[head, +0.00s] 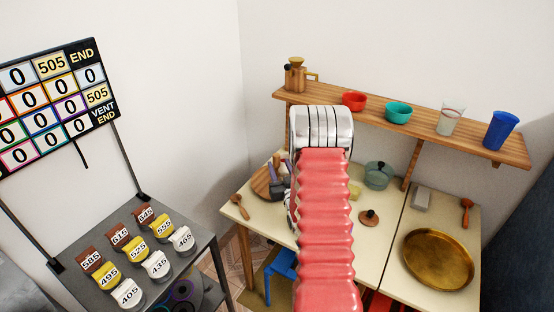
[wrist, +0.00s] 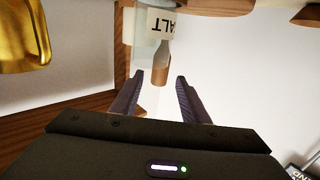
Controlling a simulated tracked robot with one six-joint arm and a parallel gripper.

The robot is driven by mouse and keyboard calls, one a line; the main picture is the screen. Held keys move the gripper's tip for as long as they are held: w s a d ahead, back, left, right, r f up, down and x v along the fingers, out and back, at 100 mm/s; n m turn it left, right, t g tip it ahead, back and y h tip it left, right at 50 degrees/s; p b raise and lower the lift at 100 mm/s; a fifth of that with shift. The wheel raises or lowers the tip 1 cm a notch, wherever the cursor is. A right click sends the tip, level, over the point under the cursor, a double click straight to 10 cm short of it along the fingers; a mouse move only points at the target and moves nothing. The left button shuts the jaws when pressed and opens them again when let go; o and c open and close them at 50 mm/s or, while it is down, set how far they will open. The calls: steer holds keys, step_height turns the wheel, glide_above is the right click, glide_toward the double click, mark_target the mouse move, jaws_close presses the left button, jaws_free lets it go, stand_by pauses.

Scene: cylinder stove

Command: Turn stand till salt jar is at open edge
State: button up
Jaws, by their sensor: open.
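In the wrist view a pale jar (wrist: 146,50) hangs upside down in the picture, with an inverted label (wrist: 165,24) of which "ALT" is readable. A wooden piece (wrist: 161,66) shows just below the label, ahead of the gap between my fingers. My gripper (wrist: 158,88) is open, with a dark ridged finger on each side and nothing between the tips. Wooden edges (wrist: 205,6) show at the top of the picture; I cannot tell whether they belong to the stand. In the head view my red arm hides the gripper and the jar.
A wooden shelf (head: 420,130) holds a red bowl (head: 354,101), teal bowl (head: 398,112), glass (head: 450,117) and blue cup (head: 501,131). On the counter are a green pot (head: 378,175) and a brass pan (head: 438,260). A dark rack with numbered tags (head: 135,258) stands left.

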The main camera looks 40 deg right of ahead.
mark_target(277, 161)
steer(key=shift+x, duration=2.65)
steer(key=shift+c, duration=0.6)
jaws_close()
